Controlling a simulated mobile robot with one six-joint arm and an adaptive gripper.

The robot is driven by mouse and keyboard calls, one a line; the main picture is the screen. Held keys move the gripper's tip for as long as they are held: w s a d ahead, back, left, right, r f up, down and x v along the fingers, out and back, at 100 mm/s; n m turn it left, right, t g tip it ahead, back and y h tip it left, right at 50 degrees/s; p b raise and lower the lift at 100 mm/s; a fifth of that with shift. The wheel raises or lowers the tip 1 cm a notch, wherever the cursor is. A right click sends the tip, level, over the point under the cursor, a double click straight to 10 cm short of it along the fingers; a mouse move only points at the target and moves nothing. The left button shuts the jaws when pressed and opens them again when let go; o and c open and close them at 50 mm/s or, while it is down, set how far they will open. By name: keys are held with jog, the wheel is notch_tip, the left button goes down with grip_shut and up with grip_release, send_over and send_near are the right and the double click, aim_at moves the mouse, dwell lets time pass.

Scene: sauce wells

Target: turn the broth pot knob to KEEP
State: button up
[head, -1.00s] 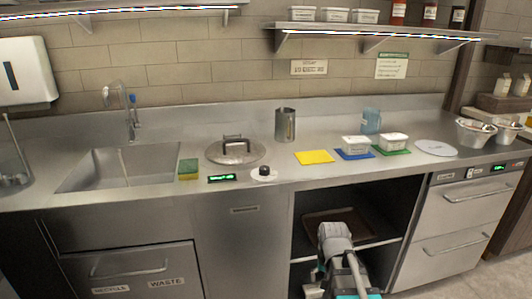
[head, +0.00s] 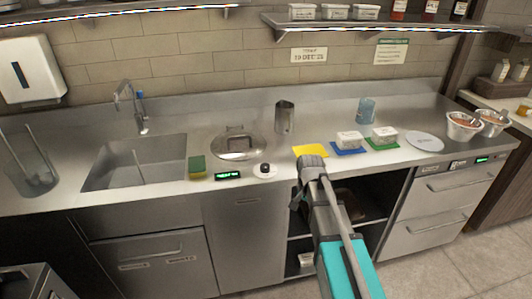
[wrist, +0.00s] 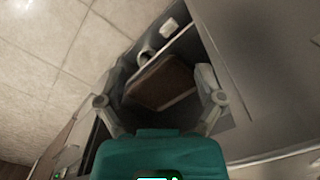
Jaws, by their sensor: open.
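The broth pot's round lid (head: 238,145) with its bar handle sits in the counter, right of the sink. The black knob (head: 264,169) stands on a white round dial at the counter's front edge, below and right of the lid. A small green-lit display (head: 228,176) lies left of the knob; its text is too small to read. My gripper is at the end of my arm in front of the open shelf, right of the knob and apart from it. In the wrist view my gripper (wrist: 158,98) has its fingers wide apart with nothing between them.
A yellow card (head: 310,150), a blue card and a green card lie right of the knob, with white tubs on the last two. A sponge (head: 197,166) lies left of the display. A steel cup (head: 284,117) stands behind. The open shelf holds a brown tray (wrist: 160,82).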

jog(key=w+a+r+m+p, duration=0.2)
jog(key=w+a+r+p, duration=0.1)
jog(key=r+p, duration=0.3)
jog(key=w+a+r+m+p, duration=0.1)
jog(key=w+a+r+p, duration=0.3)
jog(key=r, duration=0.3)
notch_tip(320, 180, up, 9)
jog(key=m+p, duration=0.4)
jog(key=p, duration=0.6)
send_over(265, 165)
jog(key=shift+w+a, duration=0.2)
jog(key=shift+f, duration=0.25)
jog(key=f+b, duration=1.3)
jog(key=shift+s+d+f, duration=0.15)
jog(key=shift+s+d, duration=0.05)
jog(key=shift+s, duration=0.1)
jog(key=shift+c, duration=0.3)
jog(key=c, duration=1.1)
